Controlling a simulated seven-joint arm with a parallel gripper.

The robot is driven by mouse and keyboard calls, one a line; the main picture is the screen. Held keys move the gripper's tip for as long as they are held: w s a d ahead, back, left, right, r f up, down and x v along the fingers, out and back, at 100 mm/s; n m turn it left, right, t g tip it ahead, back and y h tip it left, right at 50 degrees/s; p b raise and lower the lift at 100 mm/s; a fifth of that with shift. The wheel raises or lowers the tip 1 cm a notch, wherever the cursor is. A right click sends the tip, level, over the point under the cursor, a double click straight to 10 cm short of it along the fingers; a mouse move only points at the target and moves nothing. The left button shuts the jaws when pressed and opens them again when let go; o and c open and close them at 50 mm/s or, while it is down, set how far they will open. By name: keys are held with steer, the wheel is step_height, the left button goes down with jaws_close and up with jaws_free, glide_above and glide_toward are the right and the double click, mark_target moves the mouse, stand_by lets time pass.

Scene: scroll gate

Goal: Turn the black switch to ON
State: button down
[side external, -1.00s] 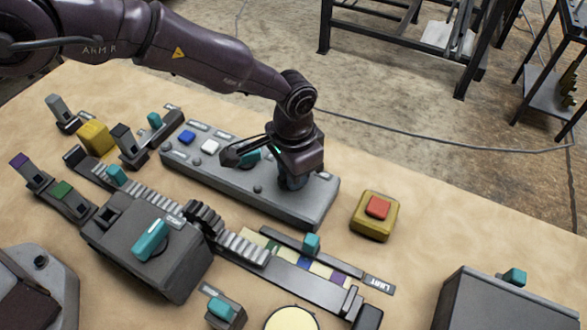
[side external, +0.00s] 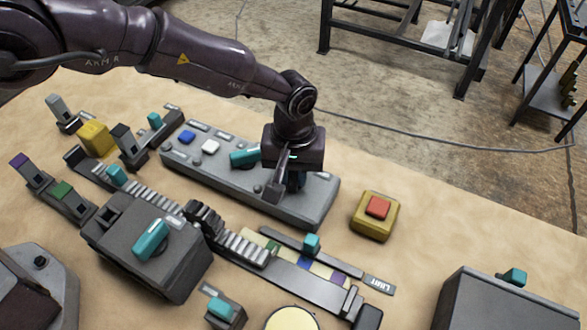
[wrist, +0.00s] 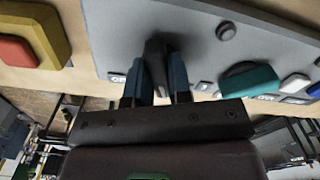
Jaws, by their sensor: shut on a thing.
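The black switch (wrist: 155,50) is a dark knob on the grey panel (side external: 235,192). In the wrist view it sits between the two blue-grey fingers of my gripper (wrist: 156,82), which are closed on its sides. In the side view my gripper (side external: 296,182) points straight down at the panel's right end, and the switch is hidden behind it and the wrist camera. Small white labels (wrist: 117,78) lie on both sides of the switch, but I cannot read them.
A teal knob (side external: 243,158), a white button (side external: 210,147) and a blue button (side external: 187,137) share the panel. A red button on a yellow box (side external: 372,222) stands to the right. A geared slider rail (side external: 290,270) and a grey box (side external: 120,250) lie in front.

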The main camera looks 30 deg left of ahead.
steer(key=shift+n, duration=2.3)
steer(key=c, duration=1)
jaws_free()
steer(key=shift+c, duration=0.2)
step_height(320, 180, up, 13)
